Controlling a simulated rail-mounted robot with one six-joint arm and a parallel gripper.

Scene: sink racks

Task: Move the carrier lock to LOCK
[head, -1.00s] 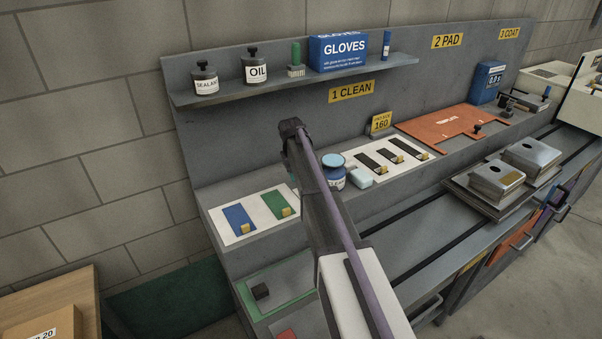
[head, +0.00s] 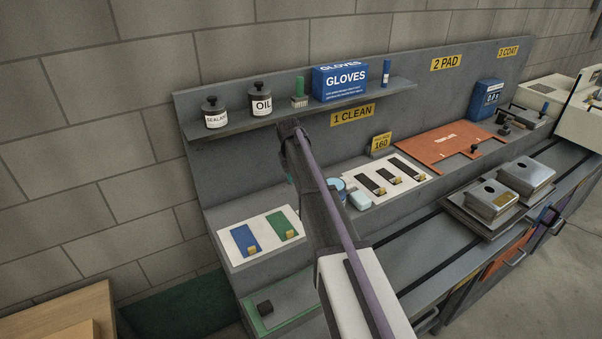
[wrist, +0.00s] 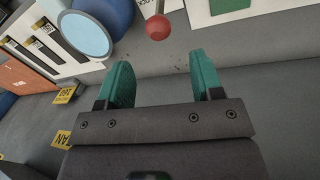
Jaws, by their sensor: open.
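In the wrist view, my gripper (wrist: 160,72) is open, with its two teal fingers apart and nothing between them. A red ball knob (wrist: 157,27) on a thin rod shows beyond the fingertips, apart from them. I cannot tell whether it belongs to the carrier lock, and no LOCK marking is readable. In the head view, a flat grey carrier-like plate (head: 462,212) with two metal boxes (head: 491,198) sits on the rails at the right. My arm hides the middle of the bench and most of my gripper there.
A blue jar (wrist: 104,14) with a pale blue top stands left of the knob in the wrist view. A shelf (head: 300,112) with bottles and a glove box (head: 340,83) runs above the bench. A white panel (head: 272,222) holds blue and green pads. The rails left of the plate look clear.

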